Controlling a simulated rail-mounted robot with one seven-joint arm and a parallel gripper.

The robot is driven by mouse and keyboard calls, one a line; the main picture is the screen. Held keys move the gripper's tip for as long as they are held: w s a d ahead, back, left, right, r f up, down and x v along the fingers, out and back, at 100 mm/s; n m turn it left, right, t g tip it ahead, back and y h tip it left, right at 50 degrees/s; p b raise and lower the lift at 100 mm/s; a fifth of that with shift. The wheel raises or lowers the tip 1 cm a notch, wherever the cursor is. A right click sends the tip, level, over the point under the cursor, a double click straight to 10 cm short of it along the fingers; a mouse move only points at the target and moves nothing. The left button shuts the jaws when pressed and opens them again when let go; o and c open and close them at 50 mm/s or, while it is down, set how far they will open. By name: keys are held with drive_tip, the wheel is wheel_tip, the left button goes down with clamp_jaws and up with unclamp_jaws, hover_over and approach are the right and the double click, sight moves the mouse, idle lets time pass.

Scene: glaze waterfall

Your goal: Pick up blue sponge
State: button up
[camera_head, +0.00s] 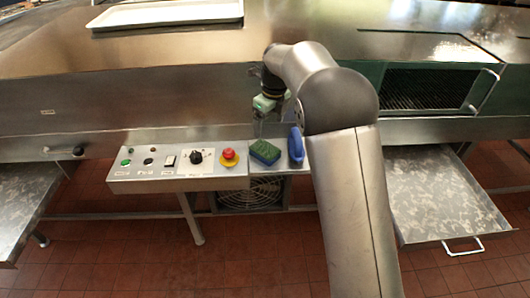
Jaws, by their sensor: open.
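The sponge (265,152) has a dark green top and a blue lower edge. It lies on the metal ledge, just right of the red button. My gripper (259,122) is above the sponge, apart from it, and appears empty. It is small in the picture, and my arm comes in from the lower right and hides part of the area behind it.
A control panel (180,183) with a red emergency button (228,155) and a black knob (195,156) is left of the sponge. A blue-handled object (296,146) stands close to its right. A pulled-out tray (437,195) is at right. A white tray (165,13) lies on top.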

sight(265, 149)
drive_tip(key=f, duration=0.7)
drive_tip(key=a+f+p, duration=0.1)
drive_tip(key=f, duration=0.3)
drive_tip(key=shift+w+a+f, duration=0.1)
drive_tip(key=shift+w+f, duration=0.25)
drive_tip(key=shift+w, duration=0.05)
drive_tip(key=c, duration=1.1)
drive_tip(key=shift+c, duration=0.2)
drive_tip(key=shift+r, duration=0.55)
wheel_tip(265, 149, up, 2)
drive_tip(key=shift+s+r, duration=0.15)
drive_tip(key=shift+r, duration=0.1)
drive_tip(key=s+d+r+b, duration=0.2)
drive_tip(key=s+r, duration=0.7)
drive_tip(key=s, duration=0.4)
drive_tip(key=shift+s+d+r, duration=0.2)
drive_tip(key=shift+s+d, duration=0.05)
drive_tip(key=shift+d, duration=0.1)
